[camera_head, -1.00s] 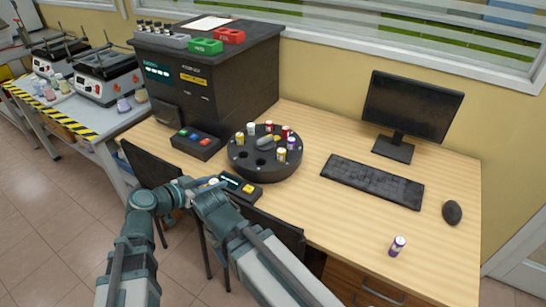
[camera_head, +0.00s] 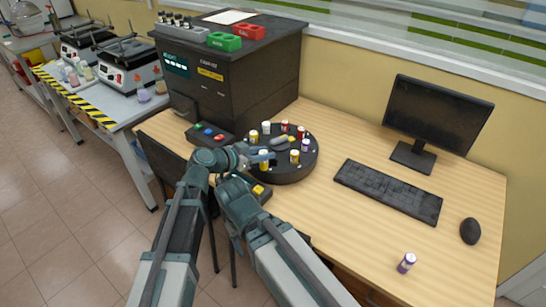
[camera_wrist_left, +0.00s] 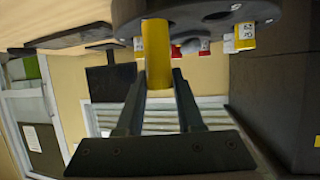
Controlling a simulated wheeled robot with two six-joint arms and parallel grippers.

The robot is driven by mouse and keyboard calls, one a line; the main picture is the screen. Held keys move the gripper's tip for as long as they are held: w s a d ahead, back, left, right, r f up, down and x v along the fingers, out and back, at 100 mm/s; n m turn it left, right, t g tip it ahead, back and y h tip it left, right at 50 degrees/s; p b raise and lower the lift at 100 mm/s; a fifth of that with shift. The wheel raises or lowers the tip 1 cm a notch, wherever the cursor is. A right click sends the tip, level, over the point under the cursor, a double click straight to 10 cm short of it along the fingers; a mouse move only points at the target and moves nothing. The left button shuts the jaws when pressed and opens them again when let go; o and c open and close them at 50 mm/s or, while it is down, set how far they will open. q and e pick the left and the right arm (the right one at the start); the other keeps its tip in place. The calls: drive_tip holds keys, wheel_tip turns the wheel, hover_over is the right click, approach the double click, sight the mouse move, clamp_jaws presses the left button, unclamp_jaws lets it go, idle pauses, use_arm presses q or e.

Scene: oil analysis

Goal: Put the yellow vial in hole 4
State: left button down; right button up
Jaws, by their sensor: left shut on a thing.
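My left gripper (camera_head: 262,156) is at the near-left part of the round black carousel (camera_head: 290,175). It is shut on a yellow vial (camera_head: 264,163), which also shows between the fingers in the left wrist view (camera_wrist_left: 157,52). The vial is upright at the carousel's holes; I cannot tell how deep it sits or which hole number this is. Two other yellow vials stand in the carousel, one at the left (camera_head: 253,137) and one at the front right (camera_head: 294,157). My right gripper cannot be made out.
White (camera_head: 266,127), red (camera_head: 285,127) and purple (camera_head: 305,145) capped vials stand close by in the carousel.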

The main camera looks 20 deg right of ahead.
use_arm(q)
drive_tip(key=w+d+f+b, duration=0.1)
drive_tip(key=d+f+b, duration=0.1)
drive_tip(key=f, duration=0.1)
drive_tip(key=w+d+f+b, duration=0.1)
drive_tip(key=b, duration=0.1)
drive_tip(key=shift+w+d+f, duration=0.15)
drive_tip(key=shift+w+d, duration=0.2)
idle(0.3)
drive_tip(key=c, duration=1)
unclamp_jaws()
drive_tip(key=o, duration=0.5)
drive_tip(key=shift+c, duration=0.2)
